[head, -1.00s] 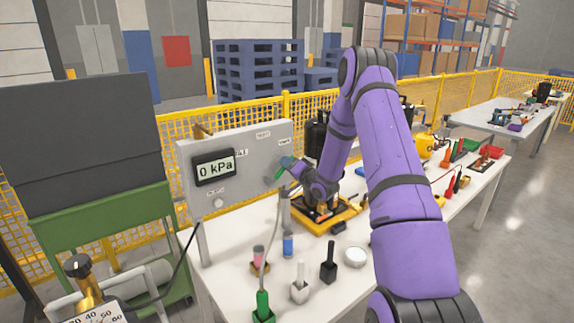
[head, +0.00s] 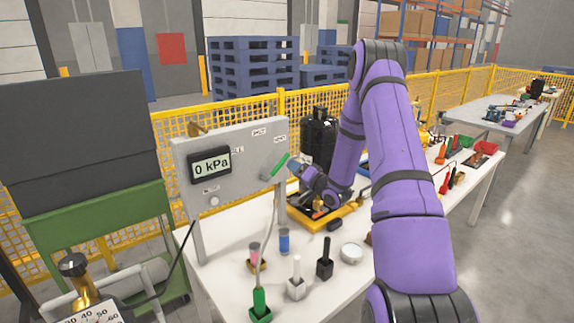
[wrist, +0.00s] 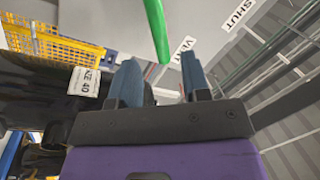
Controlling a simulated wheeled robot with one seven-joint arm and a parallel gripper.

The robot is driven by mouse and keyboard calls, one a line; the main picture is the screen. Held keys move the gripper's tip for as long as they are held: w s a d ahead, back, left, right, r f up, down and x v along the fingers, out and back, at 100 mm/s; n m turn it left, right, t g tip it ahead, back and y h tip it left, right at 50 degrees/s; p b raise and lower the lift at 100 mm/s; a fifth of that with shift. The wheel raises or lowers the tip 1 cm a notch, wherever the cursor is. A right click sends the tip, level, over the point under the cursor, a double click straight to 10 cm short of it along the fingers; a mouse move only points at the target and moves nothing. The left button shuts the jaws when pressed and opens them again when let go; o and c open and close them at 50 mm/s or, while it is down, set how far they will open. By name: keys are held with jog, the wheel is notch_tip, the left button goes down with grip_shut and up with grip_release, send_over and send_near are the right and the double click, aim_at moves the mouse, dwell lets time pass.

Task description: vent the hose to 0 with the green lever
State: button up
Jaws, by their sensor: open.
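The green lever (head: 280,164) is on the right part of the grey panel (head: 236,166), tilted up to the right in the head view. In the wrist view the lever (wrist: 157,28) hangs from the top, its tip near the VENT label (wrist: 183,50). My gripper (wrist: 160,72) is open, its blue fingers apart, with the lever's tip just beyond the gap and nothing gripped. In the head view my gripper (head: 294,168) is just right of the lever. A thin grey hose (head: 270,232) hangs below the panel.
A SHUT label (wrist: 237,14) is up right in the wrist view. Below the panel, the white table (head: 224,268) holds a green fitting (head: 260,302), a blue cup (head: 284,240) and a white round dish (head: 351,253).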

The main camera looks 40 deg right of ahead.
jog(key=shift+v, duration=2.1)
jog(key=w+a+r+n+g+h, duration=0.25)
jog(key=a+r+g, duration=0.2)
jog(key=r, duration=0.55)
jog(key=s+a+r+n+g+h, duration=0.25)
jog(key=s+a+r, duration=0.35)
jog(key=a+r, duration=0.3)
jog(key=s+a+r+n+g, duration=0.1)
jog(key=s+a, duration=0.3)
jog(key=s, duration=0.6)
jog(key=s+a+r+n+g+y, duration=0.1)
jog(key=s+a+r+g, duration=0.2)
jog(key=s, duration=0.7)
jog(key=s+a+r+n+g+y, duration=0.1)
jog(key=s+a+r+g, duration=0.2)
jog(key=s+a, duration=0.3)
jog(key=s, duration=0.5)
jog(key=shift+a, duration=0.35)
